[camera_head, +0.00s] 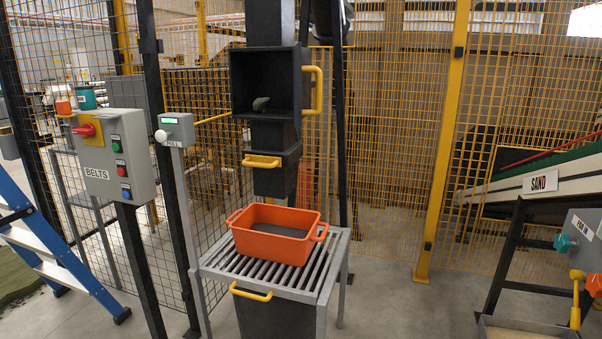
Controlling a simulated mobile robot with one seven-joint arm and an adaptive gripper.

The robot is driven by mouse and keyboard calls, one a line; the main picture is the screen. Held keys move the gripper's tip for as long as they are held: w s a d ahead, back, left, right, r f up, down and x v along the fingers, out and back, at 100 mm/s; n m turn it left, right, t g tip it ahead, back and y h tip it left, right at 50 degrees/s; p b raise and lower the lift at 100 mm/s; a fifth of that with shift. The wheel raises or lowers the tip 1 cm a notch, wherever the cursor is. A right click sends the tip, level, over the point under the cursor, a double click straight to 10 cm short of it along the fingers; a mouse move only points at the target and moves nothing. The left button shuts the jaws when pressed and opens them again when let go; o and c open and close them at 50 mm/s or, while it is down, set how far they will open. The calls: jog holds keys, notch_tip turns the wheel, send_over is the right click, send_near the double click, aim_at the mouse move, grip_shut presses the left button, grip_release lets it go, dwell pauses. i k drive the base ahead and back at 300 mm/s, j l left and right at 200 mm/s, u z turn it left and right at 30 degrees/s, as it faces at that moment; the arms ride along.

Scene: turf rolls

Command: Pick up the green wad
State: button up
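The green wad (261,103) is a small, dull grey-green lump. It lies on the floor of an open dark hopper box (240,84), near the middle of the opening. The box is part of a dark upright chute, and a yellow handle (317,90) stands at its right side. My gripper is not in view, so its state and its distance from the wad do not show.
An orange tub (238,222) stands on a slatted grey table (215,267) below the chute. A BELTS control box (112,193) and blue ladder (50,273) are at left. A SAND conveyor (510,184) is at right.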

aim_at(258, 104)
jog(key=i+l+u, duration=0.1)
jog(key=i, duration=0.35)
jog(key=i+l+u, duration=0.1)
jog(key=i+l, duration=0.15)
jog(key=i, duration=0.2)
jog(key=i+l+u, duration=0.1)
jog(key=i, duration=0.35)
jog(key=i+l+u, duration=0.1)
jog(key=i+l, duration=0.3)
